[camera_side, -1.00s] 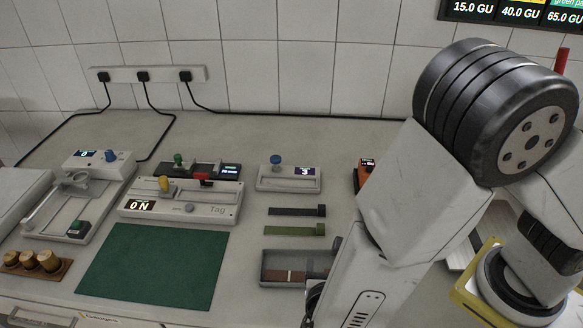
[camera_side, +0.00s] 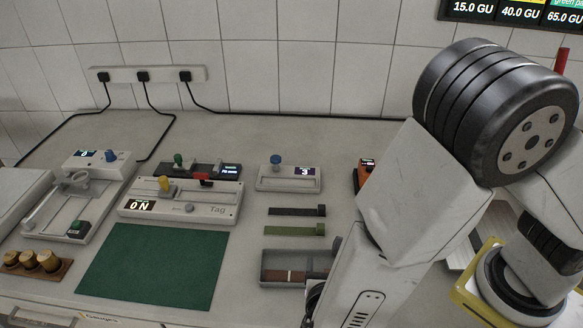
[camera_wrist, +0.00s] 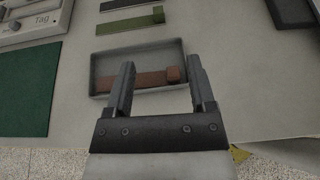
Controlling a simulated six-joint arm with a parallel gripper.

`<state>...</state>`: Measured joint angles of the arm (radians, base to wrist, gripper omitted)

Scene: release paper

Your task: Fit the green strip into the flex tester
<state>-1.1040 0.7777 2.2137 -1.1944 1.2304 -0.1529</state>
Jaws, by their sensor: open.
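The green strip (camera_side: 293,231) lies flat on the counter, with a block at its right end. It also shows near the top of the wrist view (camera_wrist: 128,23). My gripper (camera_wrist: 160,72) is open and empty in the wrist view, its fingers over a grey tray (camera_wrist: 98,60) that holds a brown strip (camera_wrist: 140,79). The green strip is beyond the fingertips. In the side view my arm hides the gripper. Several devices stand on the counter, including one with a blue knob and a small display (camera_side: 289,180); I cannot tell which is the flex tester.
A dark strip (camera_side: 296,211) lies just behind the green one. A green mat (camera_side: 155,266) covers the counter to the left. A white device with a yellow knob (camera_side: 180,203) stands behind the mat. The counter's front edge (camera_wrist: 110,138) runs below the tray.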

